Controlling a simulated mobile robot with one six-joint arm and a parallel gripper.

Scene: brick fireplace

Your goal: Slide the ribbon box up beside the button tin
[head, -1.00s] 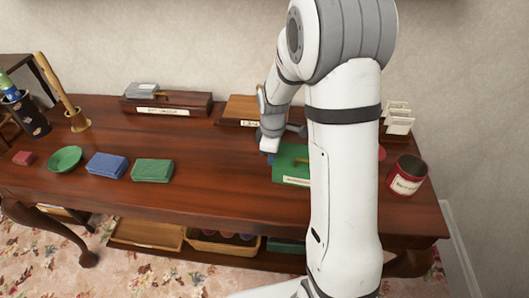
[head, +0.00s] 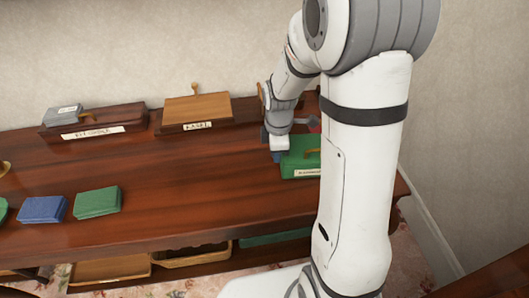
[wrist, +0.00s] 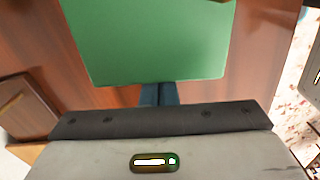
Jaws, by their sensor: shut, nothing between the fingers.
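A green box (head: 299,160) with a tan handle and a pale label sits on the table, partly behind my arm in the head view. I take it as the ribbon box; its label is too small to read. In the wrist view the green box (wrist: 150,40) fills the top middle. My gripper (wrist: 158,92) is shut and empty, its blue fingertips at the box's near edge, touching or almost so. In the head view my gripper (head: 277,156) is at the box's left side. The red labelled tin, likely the button tin, is hidden behind my arm now.
A grey-topped labelled wooden box (head: 92,122) and a tan-topped labelled box (head: 197,110) stand along the back. A blue stack (head: 42,209) and a green stack (head: 98,201) lie at front left. The middle of the table (head: 190,175) is clear.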

